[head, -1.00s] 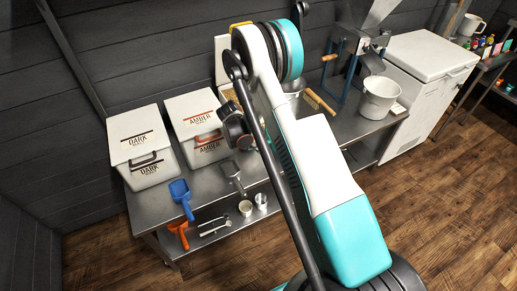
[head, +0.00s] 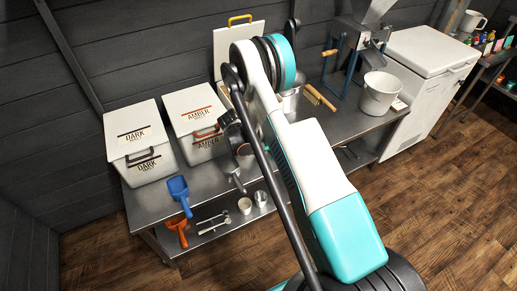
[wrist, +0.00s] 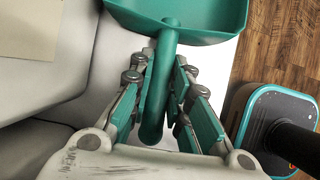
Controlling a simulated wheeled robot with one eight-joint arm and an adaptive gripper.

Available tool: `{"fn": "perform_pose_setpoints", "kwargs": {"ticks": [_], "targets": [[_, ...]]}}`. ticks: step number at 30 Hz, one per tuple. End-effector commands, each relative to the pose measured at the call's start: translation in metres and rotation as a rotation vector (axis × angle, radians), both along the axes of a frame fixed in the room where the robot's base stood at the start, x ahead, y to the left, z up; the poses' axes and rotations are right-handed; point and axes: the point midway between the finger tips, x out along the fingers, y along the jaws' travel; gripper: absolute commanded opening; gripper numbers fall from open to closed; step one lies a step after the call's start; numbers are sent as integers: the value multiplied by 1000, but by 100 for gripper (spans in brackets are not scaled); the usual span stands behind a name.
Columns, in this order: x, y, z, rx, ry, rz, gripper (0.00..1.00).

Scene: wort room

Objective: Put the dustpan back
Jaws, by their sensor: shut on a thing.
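A green dustpan (wrist: 195,18) fills the top of the wrist view, its pan beyond the fingertips and its handle (wrist: 156,105) running back between the fingers. My gripper (wrist: 164,72) is shut on that handle, with a green-padded finger on each side. In the head view my arm hides the gripper and the dustpan.
White Dark and Amber bins (head: 140,143) (head: 198,124) stand on the steel bench. A white lid with a yellow handle (head: 229,46) stands up behind my arm. A blue scoop (head: 178,190) lies at the front edge; a white bucket (head: 379,95) stands right.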

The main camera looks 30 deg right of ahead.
Motion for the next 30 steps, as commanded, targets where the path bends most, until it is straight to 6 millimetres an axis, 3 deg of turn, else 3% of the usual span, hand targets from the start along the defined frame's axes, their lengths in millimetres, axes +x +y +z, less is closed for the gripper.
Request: {"fn": "perform_pose_setpoints", "kwargs": {"ticks": [8,9,11,23,30], "targets": [[0,0,-1,0,0,0,0],[0,0,-1,0,0,0,26],[0,0,-1,0,0,0,40],[0,2,2,0,0,0,41],[-1,17,32,0,1,2,41]]}}
